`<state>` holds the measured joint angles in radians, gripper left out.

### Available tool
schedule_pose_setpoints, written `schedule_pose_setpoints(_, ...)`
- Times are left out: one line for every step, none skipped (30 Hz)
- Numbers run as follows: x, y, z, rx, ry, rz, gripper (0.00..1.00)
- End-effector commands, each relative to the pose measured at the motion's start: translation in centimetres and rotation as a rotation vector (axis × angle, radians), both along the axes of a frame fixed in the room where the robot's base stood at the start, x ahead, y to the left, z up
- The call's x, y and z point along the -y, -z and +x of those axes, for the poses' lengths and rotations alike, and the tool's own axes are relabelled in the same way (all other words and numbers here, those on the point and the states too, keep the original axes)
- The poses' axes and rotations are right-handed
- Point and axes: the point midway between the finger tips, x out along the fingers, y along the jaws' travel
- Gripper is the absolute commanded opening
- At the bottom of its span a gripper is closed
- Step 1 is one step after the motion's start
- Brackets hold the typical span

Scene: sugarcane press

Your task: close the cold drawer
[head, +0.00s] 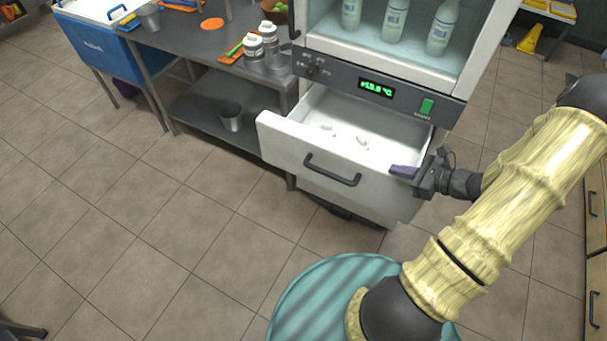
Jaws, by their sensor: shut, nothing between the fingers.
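The cold drawer (285,146) is a white drawer at the bottom of the cooler, pulled out so that its inside shows. A dark bar handle (332,171) is on its front. A few small white pieces lie inside it. My gripper (393,172) is shut and empty, with its purple fingertips at the right end of the drawer front, right of the handle. I cannot tell whether the fingertips touch the drawer front.
The cooler (340,79) above holds white bottles (394,20) behind its front. A steel table (195,50) with jars (254,47) stands to the left, with a metal cup (231,117) on its lower shelf. Tiled floor in front of the drawer is clear at left. Wooden cabinets (597,200) stand at the right edge.

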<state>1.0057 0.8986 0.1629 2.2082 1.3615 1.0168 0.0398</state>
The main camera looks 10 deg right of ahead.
Motion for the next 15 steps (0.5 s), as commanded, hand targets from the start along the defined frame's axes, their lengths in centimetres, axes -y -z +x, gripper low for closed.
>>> schedule_pose_setpoints(-0.5,0.0,-0.1,-0.001,-0.03,-0.016,0.0)
schedule_pose_setpoints(-0.8,0.0,-0.2,-0.003,-0.045,-0.025,0.0)
schedule_pose_setpoints(-1.3,0.0,-0.3,-0.005,-0.07,-0.039,0.0)
schedule_pose_setpoints(-1.6,0.0,-0.4,-0.005,-0.092,-0.052,0.0)
schedule_pose_setpoints(-2.0,0.0,-0.5,-0.006,-0.113,-0.063,0.0)
schedule_pose_setpoints(-2.5,0.0,-0.7,-0.008,-0.144,-0.081,0.0)
schedule_pose_setpoints(-2.9,0.0,-0.8,-0.009,-0.172,-0.098,0.0)
schedule_pose_setpoints(-3.3,0.0,-1.0,-0.009,-0.198,-0.114,0.0)
schedule_pose_setpoints(-4.0,0.0,-1.2,-0.01,-0.24,-0.137,0.0)
schedule_pose_setpoints(-4.4,0.0,-1.4,-0.011,-0.271,-0.158,0.0)
schedule_pose_setpoints(-4.9,0.0,-1.7,-0.011,-0.305,-0.179,0.0)
schedule_pose_setpoints(-5.5,0.0,-2.0,-0.01,-0.352,-0.209,0.0)
schedule_pose_setpoints(-6.0,0.1,-2.3,-0.009,-0.393,-0.234,0.0)
schedule_pose_setpoints(-6.5,0.1,-2.6,-0.008,-0.434,-0.261,0.0)
schedule_pose_setpoints(-7.3,0.1,-3.1,-0.004,-0.497,-0.301,0.0)
